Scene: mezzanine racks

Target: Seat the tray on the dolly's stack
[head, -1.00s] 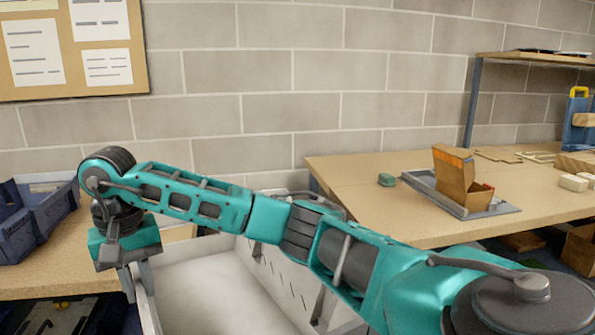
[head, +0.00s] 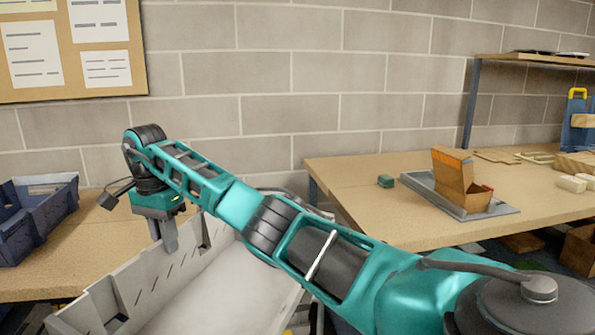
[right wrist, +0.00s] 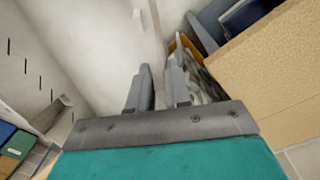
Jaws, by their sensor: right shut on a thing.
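A large pale grey tray (head: 212,292) with slotted side walls fills the lower middle of the head view. It lies at an angle, its slotted wall running from lower left to upper right. My right gripper (head: 165,238) points down and is shut on this wall near its top edge. In the right wrist view, the fingers (right wrist: 159,92) straddle the pale wall, with the tray's slotted inside (right wrist: 40,85) to the left. My left gripper is not in view. I cannot make out the dolly or its stack.
A wooden bench (head: 95,245) with blue-grey bins (head: 38,215) is on the left. A brick wall stands behind.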

